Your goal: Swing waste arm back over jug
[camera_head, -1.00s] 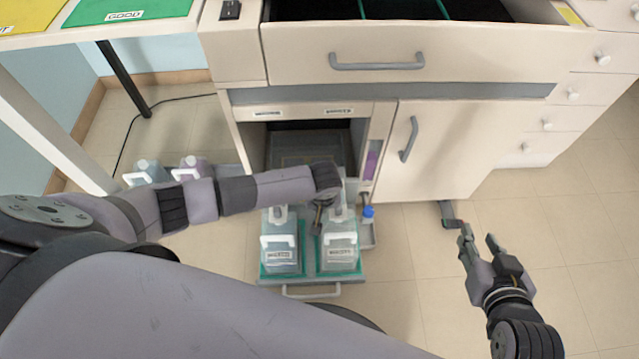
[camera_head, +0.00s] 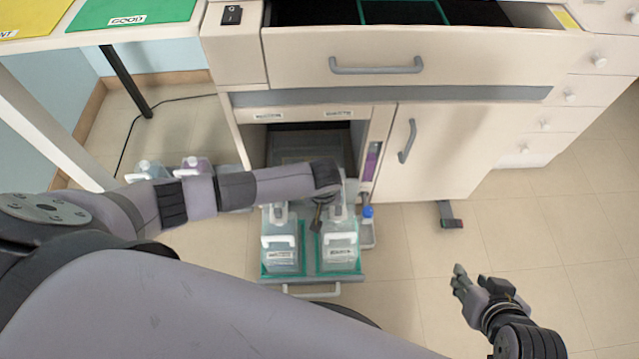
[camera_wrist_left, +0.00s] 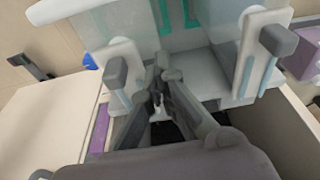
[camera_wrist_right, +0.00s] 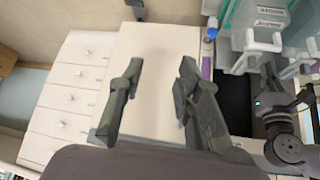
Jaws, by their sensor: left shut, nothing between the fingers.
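Two translucent jugs, the left one (camera_head: 281,246) and the right one (camera_head: 340,240), stand upright on the pulled-out tray (camera_head: 312,279). My left gripper (camera_head: 317,222) reaches down between their tops. In the left wrist view its fingertips (camera_wrist_left: 160,72) are together and empty. That view shows two grey-headed parts with pale blue rods, one left (camera_wrist_left: 117,72) and one right (camera_wrist_left: 278,40), on either side of the fingers. I cannot tell which of them belongs to the waste arm. My right gripper (camera_head: 472,283) is open and empty above the floor, as the right wrist view (camera_wrist_right: 160,68) shows.
A cabinet door (camera_head: 430,150) and an open upper drawer (camera_head: 345,62) stand behind the tray. A blue-capped bottle (camera_head: 368,212) is right of the jugs. More jugs (camera_head: 150,170) sit on the floor at left. The floor at right is clear.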

